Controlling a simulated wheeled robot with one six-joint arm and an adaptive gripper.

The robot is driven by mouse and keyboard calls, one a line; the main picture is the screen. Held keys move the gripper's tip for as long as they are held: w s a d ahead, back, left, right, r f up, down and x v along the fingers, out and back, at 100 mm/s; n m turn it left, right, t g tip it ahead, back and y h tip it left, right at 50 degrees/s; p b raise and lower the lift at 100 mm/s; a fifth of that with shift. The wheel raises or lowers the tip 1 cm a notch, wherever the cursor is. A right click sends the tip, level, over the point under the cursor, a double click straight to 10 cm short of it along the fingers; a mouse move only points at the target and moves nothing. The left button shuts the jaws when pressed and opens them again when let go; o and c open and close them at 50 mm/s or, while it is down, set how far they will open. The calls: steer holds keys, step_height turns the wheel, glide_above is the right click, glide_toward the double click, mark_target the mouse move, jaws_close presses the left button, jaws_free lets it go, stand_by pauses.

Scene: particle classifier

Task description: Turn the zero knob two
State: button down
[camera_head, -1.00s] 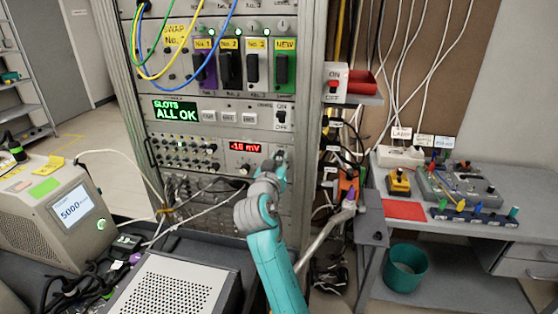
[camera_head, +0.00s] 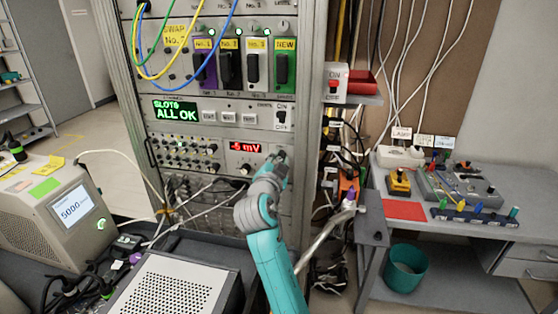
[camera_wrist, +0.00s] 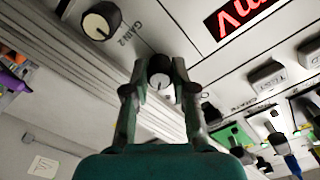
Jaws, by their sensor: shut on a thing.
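In the wrist view a small dark round knob (camera_wrist: 159,73) with a pale face and a pointer mark sits between my gripper's fingertips (camera_wrist: 159,78). My gripper is shut on it, one finger on each side. The knob's own label is hidden, so I cannot read that it is zero knob two. A larger knob (camera_wrist: 101,20) beside it, labelled GAIN 2, stands clear of the fingers. In the head view my gripper (camera_head: 278,158) is at the rack panel, right of a red mV display (camera_head: 244,148), and hides the held knob.
Switches (camera_wrist: 268,77) and cables lie at the right of the wrist view. A green ALL OK screen (camera_head: 176,110) is above left of my gripper. A workbench (camera_head: 455,245) stands to the right, and a grey perforated box (camera_head: 180,285) is in front of the rack.

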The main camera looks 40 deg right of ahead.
steer(key=shift+m, duration=1)
steer(key=c, duration=1.2)
jaws_free()
steer(key=shift+s+a, duration=0.1)
steer(key=v, duration=1.1)
steer(key=shift+s+a, duration=0.3)
